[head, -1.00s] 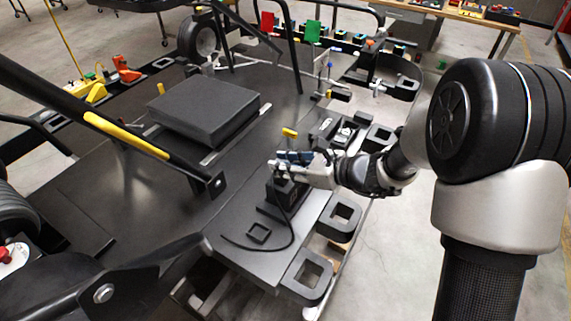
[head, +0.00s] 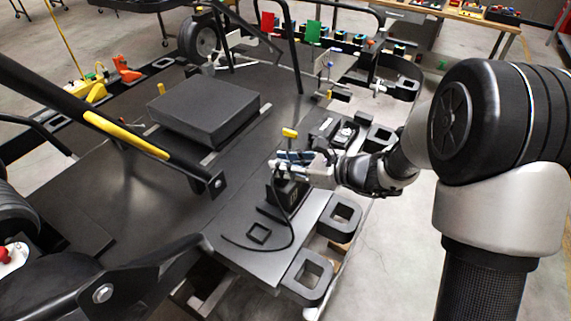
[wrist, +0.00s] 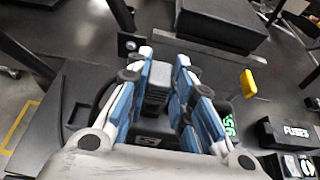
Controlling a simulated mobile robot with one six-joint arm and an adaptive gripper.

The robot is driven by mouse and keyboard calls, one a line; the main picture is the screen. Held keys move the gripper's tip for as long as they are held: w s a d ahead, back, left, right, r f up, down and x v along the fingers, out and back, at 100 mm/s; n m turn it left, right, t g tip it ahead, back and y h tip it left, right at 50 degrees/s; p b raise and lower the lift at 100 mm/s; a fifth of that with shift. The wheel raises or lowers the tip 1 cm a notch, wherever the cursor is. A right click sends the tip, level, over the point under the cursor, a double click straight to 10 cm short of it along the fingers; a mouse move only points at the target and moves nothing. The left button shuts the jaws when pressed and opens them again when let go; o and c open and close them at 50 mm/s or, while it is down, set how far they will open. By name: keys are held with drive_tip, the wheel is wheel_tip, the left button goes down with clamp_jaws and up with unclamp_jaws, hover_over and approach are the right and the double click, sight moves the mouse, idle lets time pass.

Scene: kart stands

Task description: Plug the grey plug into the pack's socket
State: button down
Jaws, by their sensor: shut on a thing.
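My gripper (wrist: 163,88) is shut on the grey plug (wrist: 158,82), a ribbed grey block between its blue-padded fingers. In the head view my gripper (head: 282,160) is just above the black pack (head: 290,193), and the plug is mostly hidden by the fingers. A black cable (head: 293,232) hangs from the gripper beside the pack and curves over the deck. In the wrist view the pack (wrist: 150,137) lies behind the fingers, with a green lit readout (wrist: 229,124) to their right. The socket is hidden, so I cannot tell whether the plug touches it.
A yellow-topped handle (head: 289,133) stands just behind my gripper. A black fuse box (wrist: 290,132) is to the right in the wrist view. A large black block (head: 205,108) lies on the kart deck, and a black bar (head: 130,135) with yellow tape crosses the left side.

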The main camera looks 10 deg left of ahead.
drive_tip(key=shift+f+b, duration=0.45)
drive_tip(key=shift+f, duration=0.1)
drive_tip(key=c, duration=1.3)
unclamp_jaws()
drive_tip(key=shift+d, duration=0.1)
drive_tip(key=v, duration=1.2)
